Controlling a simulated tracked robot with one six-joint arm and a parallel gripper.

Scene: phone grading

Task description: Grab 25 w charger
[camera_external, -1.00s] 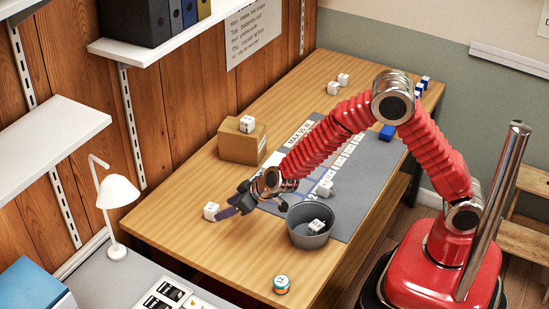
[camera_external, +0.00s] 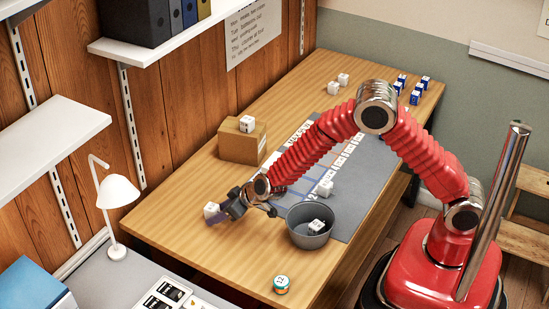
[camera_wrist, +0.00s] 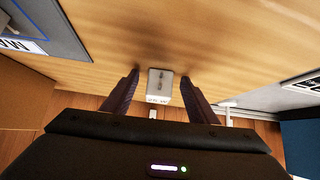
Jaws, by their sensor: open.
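A small white charger cube (camera_external: 211,210) sits on the wooden table near its left edge in the external view. In the wrist view the same cube (camera_wrist: 160,84) lies between my gripper's two dark fingers, with a label on its lower edge too small to read for certain. My gripper (camera_external: 222,214) is open and low at the cube, its fingers partly covering it. In the wrist view my gripper (camera_wrist: 160,98) shows a gap between each finger and the cube.
A grey bucket (camera_external: 297,238) holding a white cube stands right of my gripper. A cardboard box (camera_external: 236,149) with a cube on top stands behind. A grey mat (camera_external: 372,170) with labels, a round tin (camera_external: 281,284) and several blue-and-white cubes (camera_external: 415,98) are also on the table.

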